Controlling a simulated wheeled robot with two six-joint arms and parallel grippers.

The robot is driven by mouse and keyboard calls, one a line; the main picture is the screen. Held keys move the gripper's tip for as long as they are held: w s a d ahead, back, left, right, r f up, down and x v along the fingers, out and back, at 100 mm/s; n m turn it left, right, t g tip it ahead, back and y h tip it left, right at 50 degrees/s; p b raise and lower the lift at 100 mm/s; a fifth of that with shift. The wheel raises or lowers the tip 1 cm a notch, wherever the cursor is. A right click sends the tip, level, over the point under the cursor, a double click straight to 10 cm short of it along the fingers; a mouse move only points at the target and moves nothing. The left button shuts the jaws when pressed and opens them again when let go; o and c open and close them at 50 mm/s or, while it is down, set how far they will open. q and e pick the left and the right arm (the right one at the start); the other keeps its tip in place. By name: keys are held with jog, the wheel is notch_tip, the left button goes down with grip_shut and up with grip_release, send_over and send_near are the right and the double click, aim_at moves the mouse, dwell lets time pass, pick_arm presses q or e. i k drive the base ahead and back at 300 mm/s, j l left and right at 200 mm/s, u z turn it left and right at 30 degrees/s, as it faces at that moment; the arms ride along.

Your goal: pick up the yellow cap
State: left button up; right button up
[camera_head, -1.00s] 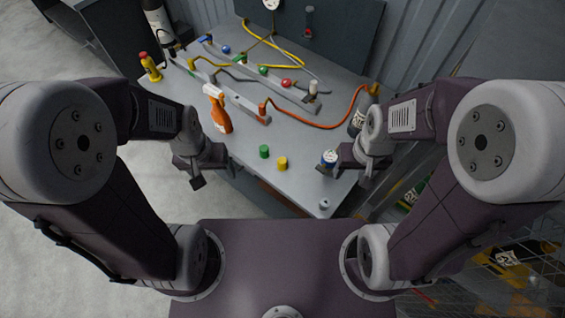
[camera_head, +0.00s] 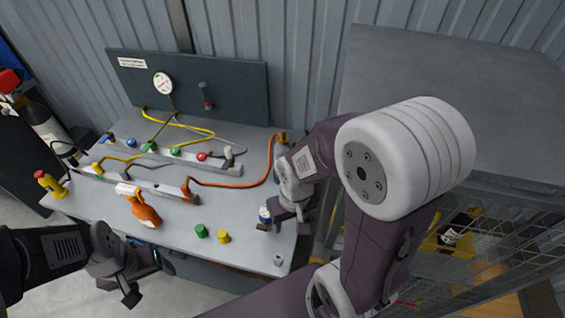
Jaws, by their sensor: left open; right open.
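The yellow cap (camera_head: 223,236) stands on the grey bench top (camera_head: 180,228) near its front edge. A green cap (camera_head: 201,231) stands just to its left. My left gripper (camera_head: 142,285) is open and empty, left of the caps and in front of the bench edge, apart from them.
Behind are rails with coloured caps and an orange hose (camera_head: 240,185). A small grey nut-like piece (camera_head: 278,260) lies at the front right corner. A wire cage (camera_head: 480,255) is at the right.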

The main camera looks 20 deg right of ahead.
aim_at(224, 238)
jog(key=i+j+z, duration=0.1)
jog(key=j, duration=0.6)
jog(key=i+j+z, duration=0.15)
jog(key=j, duration=0.55)
jog(key=k, duration=0.05)
